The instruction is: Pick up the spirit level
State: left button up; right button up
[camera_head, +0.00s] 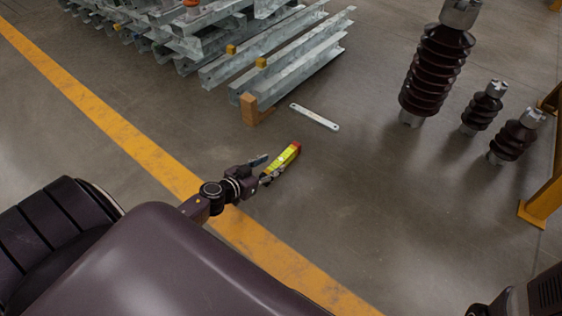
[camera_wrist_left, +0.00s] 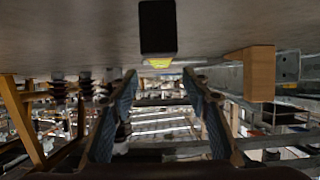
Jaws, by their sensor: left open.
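The spirit level (camera_head: 284,159) is yellow-green with a red far end and lies on the concrete floor. My left gripper (camera_head: 264,171) is open, its fingertips at the near end of the level; one finger overlaps that end in the head view. In the left wrist view, which looks upside down, the level shows a dark end (camera_wrist_left: 158,28) with a yellow patch. The open, empty fingers of my left gripper (camera_wrist_left: 160,78) appear below it there. Whether they touch the level, I cannot tell. My right gripper is not in view.
A pale flat bar (camera_head: 315,117) lies beyond the level. Stacked steel beams (camera_head: 290,65) with a wooden block (camera_head: 250,110) stand behind. Dark ribbed insulators (camera_head: 435,75) and a yellow frame (camera_head: 546,200) are on the right. A yellow floor line (camera_head: 130,140) passes under my arm. The floor right of the level is clear.

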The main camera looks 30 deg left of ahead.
aim_at(279, 161)
pick_arm(q)
jog(key=shift+b+x, duration=0.45)
jog(key=shift+x, duration=0.5)
jog(key=w+f+b, duration=0.2)
jog(key=w+b, duration=0.1)
jog(key=shift+w+f, duration=0.25)
jog(key=shift+f, duration=0.15)
jog(key=shift+w+f+b, duration=0.1)
jog(key=shift+w+b, duration=0.25)
jog(key=shift+c, duration=0.5)
grip_shut()
